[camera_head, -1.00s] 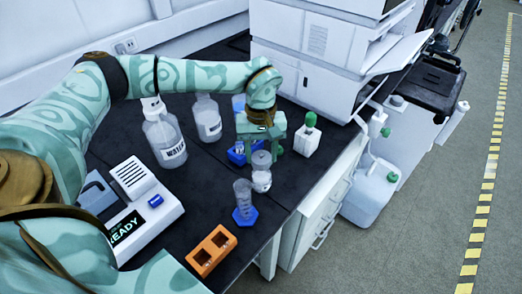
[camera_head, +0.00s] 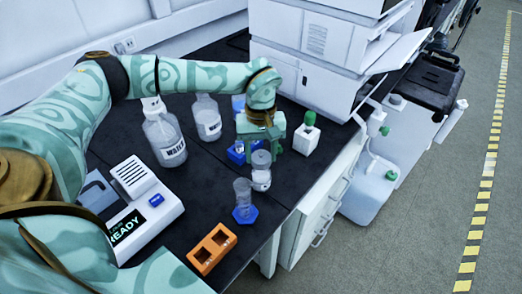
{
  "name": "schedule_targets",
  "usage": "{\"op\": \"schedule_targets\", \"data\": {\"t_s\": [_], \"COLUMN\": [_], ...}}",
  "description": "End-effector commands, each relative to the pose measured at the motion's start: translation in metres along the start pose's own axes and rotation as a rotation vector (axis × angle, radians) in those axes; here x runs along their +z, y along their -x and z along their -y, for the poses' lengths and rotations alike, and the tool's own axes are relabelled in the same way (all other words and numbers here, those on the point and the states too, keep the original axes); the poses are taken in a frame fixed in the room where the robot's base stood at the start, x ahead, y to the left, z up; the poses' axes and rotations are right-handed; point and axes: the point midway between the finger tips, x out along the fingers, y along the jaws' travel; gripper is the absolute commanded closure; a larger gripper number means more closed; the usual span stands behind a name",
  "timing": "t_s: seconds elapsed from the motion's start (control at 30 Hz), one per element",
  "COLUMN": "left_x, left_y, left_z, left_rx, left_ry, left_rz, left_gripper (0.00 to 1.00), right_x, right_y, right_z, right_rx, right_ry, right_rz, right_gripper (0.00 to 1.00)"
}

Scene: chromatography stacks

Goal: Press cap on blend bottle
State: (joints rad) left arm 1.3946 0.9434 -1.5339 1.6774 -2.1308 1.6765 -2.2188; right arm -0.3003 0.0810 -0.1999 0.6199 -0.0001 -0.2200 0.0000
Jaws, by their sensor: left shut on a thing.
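The blend bottle (camera_head: 261,180), as I take it, is a small clear bottle with a pale band, upright near the front right edge of the dark bench. A grey round cap (camera_head: 261,158) sits at its top; I cannot tell whether it is fully seated. My left gripper (camera_head: 262,152) points down over the bottle, shut on the cap with its green fingers on either side. The fingers hide part of the cap. My right gripper is not in view.
A graduated cylinder with a blue foot (camera_head: 245,214) and an orange rack (camera_head: 211,249) stand in front. Large bottles (camera_head: 164,138) and a device reading READY (camera_head: 146,214) are left.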

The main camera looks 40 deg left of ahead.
Motion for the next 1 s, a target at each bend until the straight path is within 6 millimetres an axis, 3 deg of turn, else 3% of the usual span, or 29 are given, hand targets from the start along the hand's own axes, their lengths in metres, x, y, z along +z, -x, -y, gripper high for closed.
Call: {"op": "schedule_targets", "data": {"t_s": [0.9,0.93,1.0], "left_x": [0.0003,0.0003,0.0002], "left_y": [-0.0009,-0.0009,-0.0008], "left_z": [0.0000,0.0000,0.0000], "left_rx": [0.000,0.000,0.000], "left_ry": [-0.001,-0.001,-0.001], "left_rz": [0.000,0.000,0.000], "left_gripper": [0.76,0.51,0.32], "right_x": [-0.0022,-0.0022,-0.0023], "right_y": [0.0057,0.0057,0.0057], "right_z": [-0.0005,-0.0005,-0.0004], "right_rx": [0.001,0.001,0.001], "right_ry": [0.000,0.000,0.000], "right_rz": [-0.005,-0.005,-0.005], "right_gripper": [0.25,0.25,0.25]}}
